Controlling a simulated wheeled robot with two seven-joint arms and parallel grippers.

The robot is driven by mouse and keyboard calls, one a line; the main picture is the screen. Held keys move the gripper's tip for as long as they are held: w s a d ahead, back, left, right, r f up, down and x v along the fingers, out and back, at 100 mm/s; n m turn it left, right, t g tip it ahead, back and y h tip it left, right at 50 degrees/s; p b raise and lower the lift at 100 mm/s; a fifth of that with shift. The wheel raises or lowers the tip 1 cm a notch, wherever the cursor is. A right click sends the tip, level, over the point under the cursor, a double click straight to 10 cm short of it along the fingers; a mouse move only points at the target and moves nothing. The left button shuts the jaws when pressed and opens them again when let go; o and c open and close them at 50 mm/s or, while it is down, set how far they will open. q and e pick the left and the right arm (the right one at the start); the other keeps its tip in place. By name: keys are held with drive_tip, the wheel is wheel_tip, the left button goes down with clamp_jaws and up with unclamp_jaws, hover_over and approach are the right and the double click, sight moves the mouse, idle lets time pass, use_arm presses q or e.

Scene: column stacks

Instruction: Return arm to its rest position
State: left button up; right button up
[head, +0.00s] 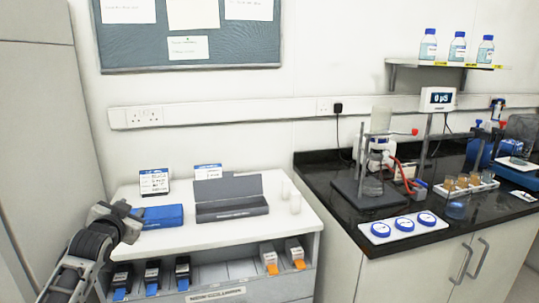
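My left gripper (130,212) shows at the left, on an arm that comes up from the bottom left corner. It is at the left end of the white cabinet top, close to a closed blue box (162,216). Whether it touches the box is hard to tell. I see nothing clearly held, and the finger gap is too small to make out. My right arm and gripper are not in view.
An open grey box (232,210) and small white bottles (296,204) stand on the white cabinet top (250,236). Below, a rack holds columns with blue (152,277) and orange tips (269,259). The black bench (320,175) at right carries glassware.

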use_arm(q)
drive_tip(key=s+d+f+g+h, duration=0.1)
drive_tip(key=s+d+f, duration=0.4)
drive_tip(key=s+f, duration=0.3)
drive_tip(key=s+d+f+g+h, duration=0.1)
drive_tip(key=s+d+f+h, duration=0.1)
drive_tip(key=s+d+f, duration=0.55)
drive_tip(key=s+d+f+g, duration=0.1)
drive_tip(key=s+d+f, duration=0.1)
drive_tip(key=s+f, duration=0.2)
drive_tip(key=s+d+f+n+g+h, duration=0.1)
drive_tip(key=s+f, duration=0.3)
drive_tip(key=s, duration=0.7)
drive_tip(key=s+d+f+g, duration=0.1)
drive_tip(key=s+d+f, duration=0.2)
drive_tip(key=s, duration=0.5)
drive_tip(key=shift+d+f+n+g+h, duration=0.3)
drive_tip(key=shift+d+f+n+g, duration=0.05)
drive_tip(key=shift+f+n+g, duration=0.1)
